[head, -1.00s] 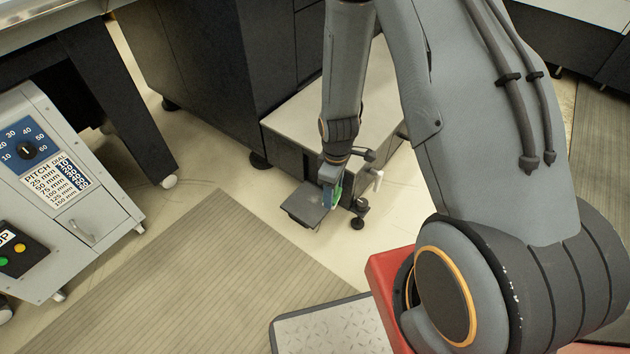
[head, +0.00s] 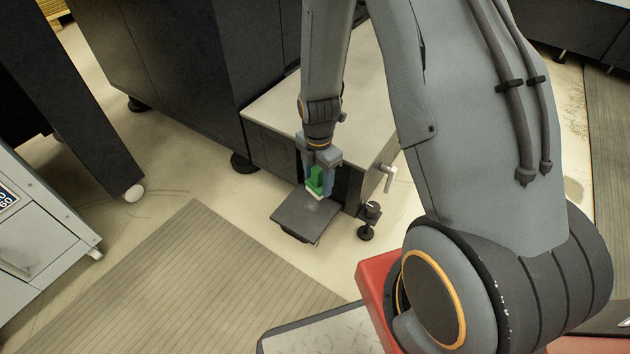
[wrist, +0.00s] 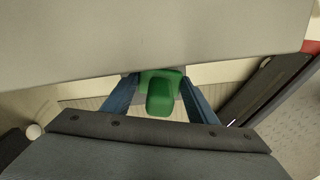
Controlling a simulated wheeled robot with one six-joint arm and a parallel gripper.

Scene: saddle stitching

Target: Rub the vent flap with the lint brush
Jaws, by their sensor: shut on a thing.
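The lint brush (head: 316,179) has a green handle and a pale lower end. My gripper (head: 319,182) points down, its blue fingers shut on the brush. In the wrist view the green brush (wrist: 161,94) sits between the two blue fingers. The vent flap (head: 302,216) is a dark grey plate sticking out low from the front of a cabinet. The brush's pale end is over the flap's upper right part, close to the cabinet; whether it touches cannot be told. I cannot clearly pick out the flap in the wrist view.
The low cabinet (head: 268,106) has a pale top, a white handle (head: 389,177) and a dark foot at its right. A ribbed mat (head: 190,275) lies in front. A grey control cabinet (head: 42,235) stands at left, near a dark table leg (head: 75,110).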

